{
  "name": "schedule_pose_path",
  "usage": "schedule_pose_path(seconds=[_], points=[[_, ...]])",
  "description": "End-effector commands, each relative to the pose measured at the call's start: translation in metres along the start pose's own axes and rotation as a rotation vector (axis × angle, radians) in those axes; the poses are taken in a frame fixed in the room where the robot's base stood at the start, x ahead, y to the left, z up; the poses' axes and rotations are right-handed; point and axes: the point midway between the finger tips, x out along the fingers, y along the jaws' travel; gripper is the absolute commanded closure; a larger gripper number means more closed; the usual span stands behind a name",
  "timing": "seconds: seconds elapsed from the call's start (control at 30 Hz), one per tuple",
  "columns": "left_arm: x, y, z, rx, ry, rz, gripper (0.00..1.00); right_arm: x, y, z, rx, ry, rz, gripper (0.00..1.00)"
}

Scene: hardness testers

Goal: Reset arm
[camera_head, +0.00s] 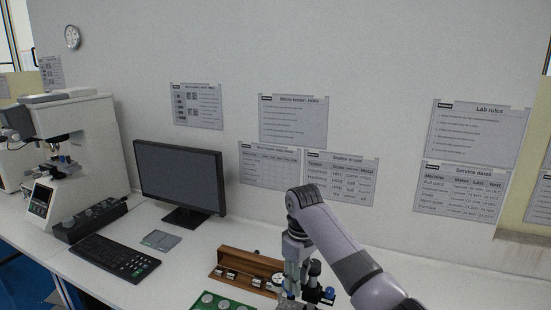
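My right arm reaches in from the lower right, and its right gripper (297,283) points down near the bottom edge of the view. The fingers are small and overlap the things behind them, so I cannot tell whether they are open or shut, or hold anything. Just right of the fingers is a small dark upright part with a blue knob (329,293). A wooden rack (238,262) with several metal pieces stands directly left of the gripper. My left gripper is not in view.
A green tray (222,303) with round pieces is cut off at the bottom. A monitor (180,176), a black keyboard (113,257), a small grey pad (161,240) and a white tester (85,150) stand on the left. The white table (450,292) is bare at right.

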Motion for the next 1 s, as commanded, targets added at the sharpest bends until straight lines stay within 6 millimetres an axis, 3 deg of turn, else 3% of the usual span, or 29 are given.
schedule_pose_path(seconds=[0.37, 0.57, 0.8, 1.0], points=[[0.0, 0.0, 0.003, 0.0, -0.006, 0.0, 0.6, 0.066, -0.029, 0.016, 0.017, 0.051, -0.037, 0.74], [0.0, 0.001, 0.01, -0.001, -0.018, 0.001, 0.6, 0.118, -0.058, 0.044, 0.064, 0.105, -0.064, 0.74], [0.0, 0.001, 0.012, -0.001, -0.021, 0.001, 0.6, 0.179, -0.101, 0.118, 0.208, 0.192, -0.077, 0.74], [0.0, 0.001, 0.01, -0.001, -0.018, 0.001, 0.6, 0.2, -0.132, 0.2, 0.362, 0.24, -0.043, 0.74]])
